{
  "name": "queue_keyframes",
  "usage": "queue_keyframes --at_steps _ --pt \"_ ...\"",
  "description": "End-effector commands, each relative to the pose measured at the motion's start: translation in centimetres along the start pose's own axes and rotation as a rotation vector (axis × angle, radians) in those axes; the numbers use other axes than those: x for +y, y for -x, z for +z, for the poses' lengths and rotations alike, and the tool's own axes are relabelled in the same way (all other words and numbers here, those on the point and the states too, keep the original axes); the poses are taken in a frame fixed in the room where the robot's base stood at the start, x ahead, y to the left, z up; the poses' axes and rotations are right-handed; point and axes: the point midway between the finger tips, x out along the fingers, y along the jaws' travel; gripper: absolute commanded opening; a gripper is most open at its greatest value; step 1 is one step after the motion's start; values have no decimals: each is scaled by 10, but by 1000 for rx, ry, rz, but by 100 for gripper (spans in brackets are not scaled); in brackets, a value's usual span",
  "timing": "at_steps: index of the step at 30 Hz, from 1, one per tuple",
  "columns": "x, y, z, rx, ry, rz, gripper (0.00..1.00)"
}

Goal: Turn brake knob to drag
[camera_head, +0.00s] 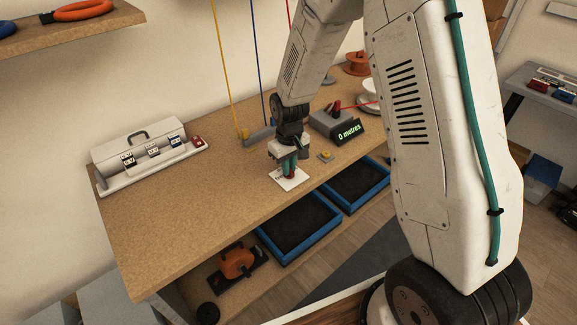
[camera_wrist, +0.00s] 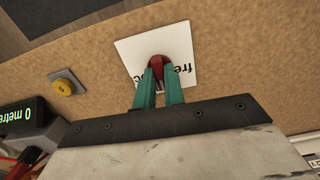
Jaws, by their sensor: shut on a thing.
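The plate (camera_head: 291,181) lies flat on the wooden bench. My gripper (camera_wrist: 157,75) has green fingers and is shut on the knob from above. In the head view my gripper (camera_head: 288,169) points down over the plate and hides most of the knob. I cannot tell which way the knob points.
A yellow button (camera_wrist: 64,87) is beside the plate. A grey box with a display (camera_head: 348,131) reading "0 metres" stands behind it. A white case (camera_head: 137,147) with small labelled units is at the left. Blue-rimmed trays (camera_head: 333,225) sit below the bench edge.

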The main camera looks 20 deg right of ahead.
Motion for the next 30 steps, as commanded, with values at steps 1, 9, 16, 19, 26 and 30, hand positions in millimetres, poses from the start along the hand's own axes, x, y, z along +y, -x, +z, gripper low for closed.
queue_keyframes --at_steps 1,9,16,19,26,30 --pt "0 0 0 -1 12 0 0" --pt "0 0 0 -1 38 0 0" --pt "0 0 0 -1 38 0 0" --pt "0 0 0 -1 37 0 22" --pt "0 0 0 -1 37 0 33" --pt "0 3 0 1 37 0 33"
